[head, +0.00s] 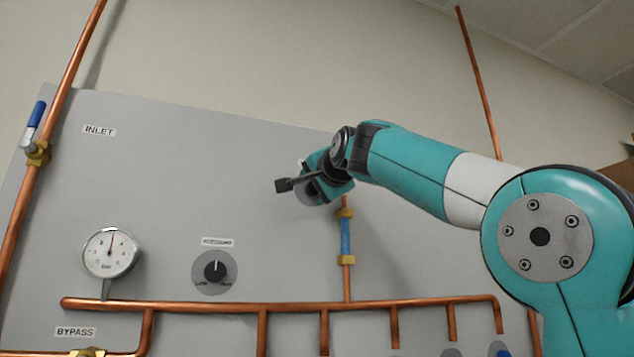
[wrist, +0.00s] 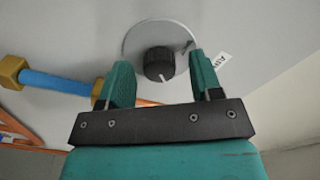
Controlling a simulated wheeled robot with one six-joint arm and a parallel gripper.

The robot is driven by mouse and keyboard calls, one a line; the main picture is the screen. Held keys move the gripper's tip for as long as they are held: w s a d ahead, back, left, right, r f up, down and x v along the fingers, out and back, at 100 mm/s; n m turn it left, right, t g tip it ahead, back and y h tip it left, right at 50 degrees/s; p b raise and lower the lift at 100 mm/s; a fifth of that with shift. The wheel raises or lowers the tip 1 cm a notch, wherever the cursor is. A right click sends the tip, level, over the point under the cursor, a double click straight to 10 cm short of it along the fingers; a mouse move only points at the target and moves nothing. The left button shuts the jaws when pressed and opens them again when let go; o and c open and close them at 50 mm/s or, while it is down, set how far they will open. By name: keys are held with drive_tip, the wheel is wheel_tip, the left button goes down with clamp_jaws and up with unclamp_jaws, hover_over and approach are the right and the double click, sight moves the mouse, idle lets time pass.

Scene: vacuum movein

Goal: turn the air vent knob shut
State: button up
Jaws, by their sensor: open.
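The air vent knob (wrist: 158,63) is a black ribbed dial on a round grey plate (wrist: 140,38), with a partly hidden label (wrist: 222,62) beside it. Its white pointer mark faces the gripper side in the wrist view. My gripper (wrist: 161,74) is open, with one teal finger on each side of the knob in the picture. Gaps show between the knob and both fingers, and I see no contact. In the head view my gripper (head: 318,187) is up against the grey panel and hides the knob.
The grey panel (head: 150,200) carries a gauge (head: 110,252), a pressure knob (head: 215,270) and a blue-handled inlet valve (head: 37,135). A copper pipe with a blue sleeve (head: 345,238) runs just below my gripper. Copper pipes (head: 280,308) cross the lower panel. The upper middle panel is clear.

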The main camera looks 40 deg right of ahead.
drive_tip(key=c, duration=0.9)
drive_tip(key=shift+n, duration=0.3)
drive_tip(key=shift+a+n, duration=0.15)
drive_tip(key=shift+n, duration=8.45)
